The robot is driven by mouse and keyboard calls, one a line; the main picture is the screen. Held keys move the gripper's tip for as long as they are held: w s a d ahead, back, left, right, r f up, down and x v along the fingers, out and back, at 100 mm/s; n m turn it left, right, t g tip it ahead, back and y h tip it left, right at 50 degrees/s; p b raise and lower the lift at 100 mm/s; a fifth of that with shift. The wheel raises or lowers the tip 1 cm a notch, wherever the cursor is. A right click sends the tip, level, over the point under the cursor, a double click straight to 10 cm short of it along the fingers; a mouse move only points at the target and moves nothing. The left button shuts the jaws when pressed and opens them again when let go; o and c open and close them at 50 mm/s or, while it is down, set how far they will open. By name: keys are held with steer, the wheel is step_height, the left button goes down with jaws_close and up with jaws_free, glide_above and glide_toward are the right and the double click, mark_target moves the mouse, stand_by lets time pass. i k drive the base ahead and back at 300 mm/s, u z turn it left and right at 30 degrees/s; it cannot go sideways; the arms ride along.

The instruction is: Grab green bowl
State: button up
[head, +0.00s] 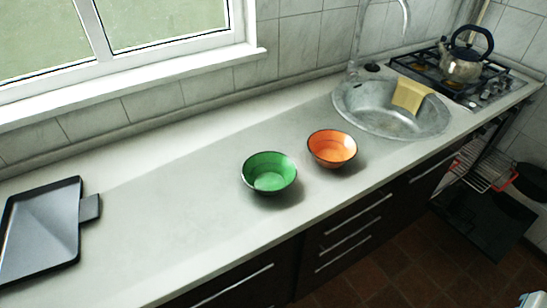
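The green bowl (269,173) stands upright on the pale countertop (170,215), near the middle of the head view. It has a dark rim and looks empty, with a lighter green inside. Nothing covers it. My gripper is not in view.
An orange bowl (332,148) stands close to the right of the green bowl, with a small gap. A round metal sink (424,124) lies further right, then a kettle (461,66) on a gas hob. A dark tray (40,232) lies at the left. Counter left of the green bowl is clear.

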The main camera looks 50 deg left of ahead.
mark_target(268, 173)
steer(key=u, duration=2.1)
steer(key=k, duration=1.25)
steer(key=z, duration=0.75)
steer(key=i, duration=1.4)
steer(key=u, duration=0.85)
steer(key=i, duration=0.5)
steer(key=u, duration=0.4)
